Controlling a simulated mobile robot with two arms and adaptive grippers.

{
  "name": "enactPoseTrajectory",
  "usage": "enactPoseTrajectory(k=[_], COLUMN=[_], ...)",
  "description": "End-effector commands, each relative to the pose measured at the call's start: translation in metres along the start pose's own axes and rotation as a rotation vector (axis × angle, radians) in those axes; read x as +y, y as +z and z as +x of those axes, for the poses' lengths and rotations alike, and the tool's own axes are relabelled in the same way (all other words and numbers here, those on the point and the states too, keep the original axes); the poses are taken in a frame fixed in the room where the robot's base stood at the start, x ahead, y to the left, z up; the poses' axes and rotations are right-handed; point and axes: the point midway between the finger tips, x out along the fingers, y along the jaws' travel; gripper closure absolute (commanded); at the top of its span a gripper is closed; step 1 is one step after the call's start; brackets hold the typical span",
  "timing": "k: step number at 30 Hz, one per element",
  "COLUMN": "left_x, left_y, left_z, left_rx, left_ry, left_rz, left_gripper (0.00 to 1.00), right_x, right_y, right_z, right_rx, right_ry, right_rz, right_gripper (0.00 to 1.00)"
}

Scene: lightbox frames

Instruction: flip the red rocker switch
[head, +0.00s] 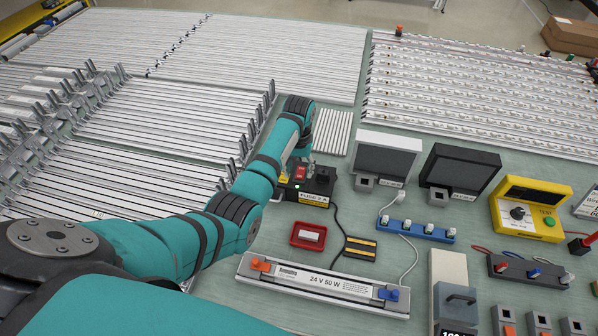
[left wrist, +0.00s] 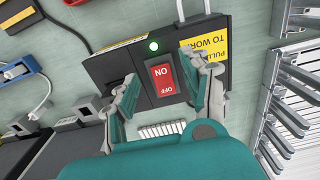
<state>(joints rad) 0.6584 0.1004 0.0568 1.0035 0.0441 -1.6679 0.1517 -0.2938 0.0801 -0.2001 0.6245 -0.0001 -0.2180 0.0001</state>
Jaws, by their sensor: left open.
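The red rocker switch (left wrist: 162,80) sits in the black box (left wrist: 105,68), with ON and OFF marked in white. A green lamp (left wrist: 153,45) beside its ON end is lit. In the head view the red switch (head: 300,173) shows partly beneath my wrist, on the black box (head: 322,187). My left gripper (left wrist: 160,73) is open and empty, with one finger on each side of the switch in the wrist view. I cannot tell whether a finger touches the box, or which end of the rocker is pressed in. My right gripper is not in view.
A red tray (head: 295,240) with a white block, a 24 V 50 W strip (head: 325,283) and a blue socket strip (head: 415,230) lie near the box. Two dark displays (head: 388,158) stand to its right. Metal rails fill the left and back. Green mat shows between them.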

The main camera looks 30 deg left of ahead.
Motion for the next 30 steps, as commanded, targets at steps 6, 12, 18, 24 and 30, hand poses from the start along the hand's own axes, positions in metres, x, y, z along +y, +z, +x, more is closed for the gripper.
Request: enactPoseTrajectory(k=[6, 12, 18, 24, 30], left_x=[0.0, 0.0, 0.001, 0.001, 0.0], left_y=[0.0, 0.0, 0.0, 0.0, 0.0], left_z=[0.022, 0.026, 0.026, 0.026, 0.026], left_rx=[-0.001, 0.001, 0.001, 0.001, 0.0], left_ry=[0.0, 0.0, 0.001, 0.001, 0.001], left_rz=[0.0, 0.0, 0.0, 0.0, 0.0], left_gripper=[0.52, 0.52, 0.6, 0.86, 1.0], right_x=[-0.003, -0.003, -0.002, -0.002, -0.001], right_y=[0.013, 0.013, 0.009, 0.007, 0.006], right_z=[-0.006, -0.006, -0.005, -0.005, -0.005], right_rx=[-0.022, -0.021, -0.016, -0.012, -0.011], right_ry=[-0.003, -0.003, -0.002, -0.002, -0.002], right_rz=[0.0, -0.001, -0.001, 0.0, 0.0], right_gripper=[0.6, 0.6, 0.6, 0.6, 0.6])
